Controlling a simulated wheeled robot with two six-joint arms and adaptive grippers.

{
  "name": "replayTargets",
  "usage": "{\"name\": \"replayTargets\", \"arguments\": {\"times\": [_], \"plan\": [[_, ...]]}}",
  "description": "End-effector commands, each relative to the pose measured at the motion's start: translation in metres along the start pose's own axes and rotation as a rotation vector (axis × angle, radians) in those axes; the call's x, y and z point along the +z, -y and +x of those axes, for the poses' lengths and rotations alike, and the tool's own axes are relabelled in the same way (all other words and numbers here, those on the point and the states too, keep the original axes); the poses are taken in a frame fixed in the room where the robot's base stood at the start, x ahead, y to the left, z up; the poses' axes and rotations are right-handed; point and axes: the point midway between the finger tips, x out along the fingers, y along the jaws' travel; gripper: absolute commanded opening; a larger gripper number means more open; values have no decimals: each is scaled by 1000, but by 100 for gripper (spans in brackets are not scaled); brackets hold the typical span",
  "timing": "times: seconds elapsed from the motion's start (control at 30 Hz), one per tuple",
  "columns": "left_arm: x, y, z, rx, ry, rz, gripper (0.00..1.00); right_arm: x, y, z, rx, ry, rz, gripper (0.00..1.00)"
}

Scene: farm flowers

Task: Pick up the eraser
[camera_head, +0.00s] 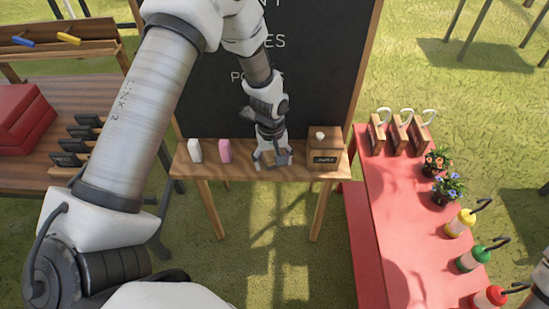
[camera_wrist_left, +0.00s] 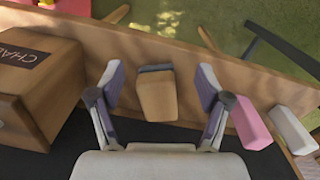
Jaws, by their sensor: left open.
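The eraser (camera_wrist_left: 157,98), a tan wooden block with a dark grey layer, stands on the narrow wooden ledge (camera_wrist_left: 250,80) below the blackboard. In the left wrist view it is between the two fingers of my left gripper (camera_wrist_left: 160,78), with a gap on each side. The fingers are open and point down at the ledge. In the head view my left gripper (camera_head: 271,160) is over the ledge, left of the chalk box, and hides most of the eraser. My right gripper is not in view.
A pink block (camera_head: 224,151) and a white block (camera_head: 195,150) stand on the ledge to the left. A wooden chalk box (camera_head: 324,152) stands to the right. The blackboard (camera_head: 210,100) rises behind. A red table (camera_head: 405,220) with bottles and flower pots is at the right.

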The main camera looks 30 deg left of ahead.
Motion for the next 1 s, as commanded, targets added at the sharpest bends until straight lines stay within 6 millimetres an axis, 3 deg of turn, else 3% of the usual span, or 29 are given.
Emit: {"name": "replayTargets", "arguments": {"times": [0.03,0.1,0.2,0.7,0.9,0.93,1.0], "plan": [[-20,-6,-17,0,-15,-56,77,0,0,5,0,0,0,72],[-37,-8,-39,-14,-25,-129,77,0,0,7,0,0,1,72],[-48,-7,-50,-29,-28,-178,77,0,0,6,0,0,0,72],[-49,0,22,-33,-25,-178,77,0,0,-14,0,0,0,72],[-50,0,24,-31,-26,-178,77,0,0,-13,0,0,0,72],[-50,0,24,-31,-26,-178,70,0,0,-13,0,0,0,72],[-50,0,24,-31,-26,-178,45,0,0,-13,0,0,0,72]]}}
